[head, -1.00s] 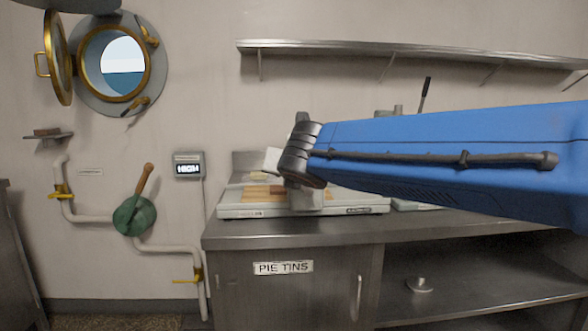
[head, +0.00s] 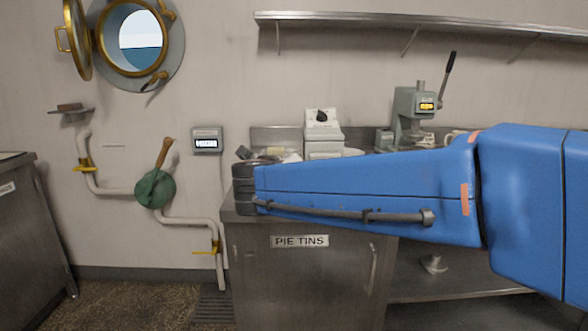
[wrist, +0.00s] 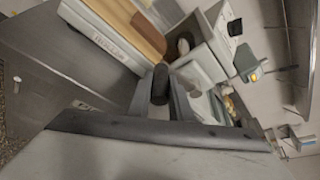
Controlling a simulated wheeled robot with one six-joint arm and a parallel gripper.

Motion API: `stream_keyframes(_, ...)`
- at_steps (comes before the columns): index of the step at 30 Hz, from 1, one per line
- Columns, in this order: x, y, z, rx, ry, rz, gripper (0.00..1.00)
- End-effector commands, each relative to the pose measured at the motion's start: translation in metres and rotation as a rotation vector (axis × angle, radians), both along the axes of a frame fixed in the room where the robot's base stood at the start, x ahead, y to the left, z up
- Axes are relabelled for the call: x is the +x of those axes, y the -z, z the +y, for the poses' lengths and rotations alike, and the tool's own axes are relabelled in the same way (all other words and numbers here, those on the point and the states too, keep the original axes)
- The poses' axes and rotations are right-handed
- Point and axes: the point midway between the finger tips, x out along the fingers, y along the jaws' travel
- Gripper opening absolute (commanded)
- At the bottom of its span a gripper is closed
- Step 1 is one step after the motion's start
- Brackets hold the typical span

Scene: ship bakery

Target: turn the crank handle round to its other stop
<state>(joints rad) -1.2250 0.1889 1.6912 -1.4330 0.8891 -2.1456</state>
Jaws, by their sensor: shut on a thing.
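In the wrist view, my gripper (wrist: 160,103) has a short black cylinder (wrist: 160,84) between its two dark fingers. It looks like the grip of the crank handle. The rest of the crank is hidden. Beside it is a pale machine (wrist: 98,35) with a wooden board (wrist: 133,27) on it. In the head view, my blue arm crosses the counter from the right. Its dark wrist end is above the counter's left end and hides most of the machine and the held part.
A green disc (head: 155,189) with a wooden lever sits on the wall pipes at left. A small display (head: 207,140) hangs above the counter's left end. A grey press (head: 414,112) and a white appliance (head: 322,135) stand behind my arm. A shelf (head: 420,24) runs above.

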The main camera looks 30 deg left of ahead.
Motion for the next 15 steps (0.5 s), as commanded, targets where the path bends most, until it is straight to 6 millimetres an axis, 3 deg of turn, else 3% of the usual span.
stream_keyframes(15, 0.005, 0.031, -0.008, -0.304, 0.000, -0.185, 0.00)
